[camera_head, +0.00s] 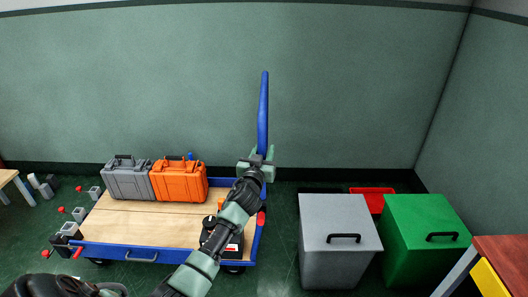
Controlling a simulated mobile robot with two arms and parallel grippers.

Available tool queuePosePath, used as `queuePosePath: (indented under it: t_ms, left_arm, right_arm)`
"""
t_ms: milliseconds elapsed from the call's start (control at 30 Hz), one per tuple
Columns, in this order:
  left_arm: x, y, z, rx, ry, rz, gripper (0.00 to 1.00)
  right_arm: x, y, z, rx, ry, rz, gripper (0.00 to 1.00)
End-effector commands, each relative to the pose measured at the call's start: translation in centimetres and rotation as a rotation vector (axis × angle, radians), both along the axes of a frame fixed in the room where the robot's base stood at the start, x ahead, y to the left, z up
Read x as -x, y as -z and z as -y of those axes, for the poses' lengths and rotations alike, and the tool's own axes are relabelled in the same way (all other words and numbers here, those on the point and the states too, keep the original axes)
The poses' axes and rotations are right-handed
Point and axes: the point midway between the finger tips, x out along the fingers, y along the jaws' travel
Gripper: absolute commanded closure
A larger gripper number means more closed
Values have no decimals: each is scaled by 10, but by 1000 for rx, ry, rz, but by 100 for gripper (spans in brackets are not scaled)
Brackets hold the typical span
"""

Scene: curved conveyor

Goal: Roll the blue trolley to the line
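The blue trolley (130,251) stands on the floor at the left, with a wooden deck, a blue frame and small wheels. Its blue handle bar (263,110) rises at its right end, seen nearly edge-on. A grey case (128,183) and an orange case (180,184) stand side by side on the deck. My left arm comes in from the bottom left, across the deck's right end. My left gripper (259,163) is at the handle's lower visible end, with fingers around or against it; their closure is unclear. My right gripper is out of view. No line shows.
A grey lidded bin (337,265) and a green lidded bin (425,260) stand right of the trolley, with a red container (372,201) behind. A small dark item (222,238) sits near the deck's right end. Small grey and red items lie left. A wall closes the back.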

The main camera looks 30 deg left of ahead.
Motion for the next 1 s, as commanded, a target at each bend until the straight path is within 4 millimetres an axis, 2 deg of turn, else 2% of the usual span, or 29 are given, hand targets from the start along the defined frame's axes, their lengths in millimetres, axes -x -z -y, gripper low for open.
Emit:
queuePosePath:
  t_ms: [33, 100, 1000]
  left_arm:
    - [0, 0, 0, 0, 0, 0, 84]
    - [0, 0, 0, 0, 0, 0, 100]
    - [0, 1, 0, 0, -1, -1, 100]
  right_arm:
    - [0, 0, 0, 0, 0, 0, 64]
    - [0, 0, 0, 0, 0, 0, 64]
    - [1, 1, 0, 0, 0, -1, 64]
